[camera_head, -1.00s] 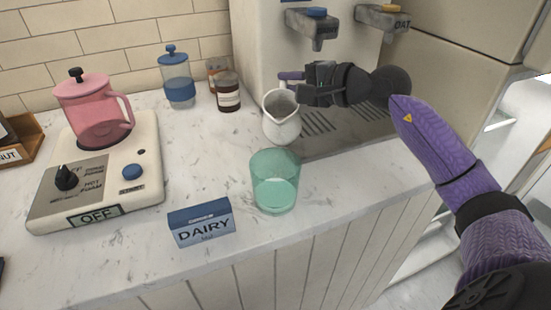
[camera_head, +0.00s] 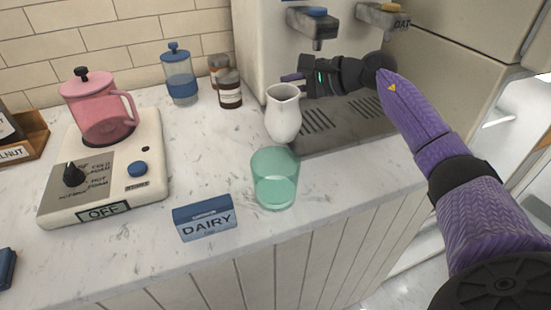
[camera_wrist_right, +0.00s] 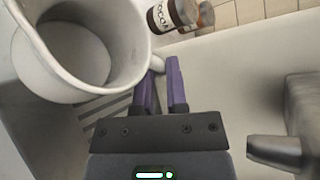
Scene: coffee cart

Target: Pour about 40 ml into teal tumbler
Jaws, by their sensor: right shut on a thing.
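The teal tumbler (camera_head: 274,180), clear green and open-topped, stands upright on the counter near its front edge. A white pitcher (camera_head: 284,118) is held upright just behind and above it. My right gripper (camera_head: 292,77) is shut on the pitcher's handle from the right. In the right wrist view the gripper (camera_wrist_right: 163,88) has its purple fingers at the handle, with the pitcher (camera_wrist_right: 62,85) at upper left and its mouth open to view. I cannot tell how much liquid is in the pitcher or the tumbler. My left gripper is out of view.
A blue DAIRY box (camera_head: 205,219) stands left of the tumbler. A frother base (camera_head: 60,205) marked OFF bears a pink jug (camera_head: 97,108). A blue-lidded jar (camera_head: 179,80) and a brown jar (camera_head: 229,90) stand behind. A dispenser with a drip grate (camera_head: 345,118) is at right.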

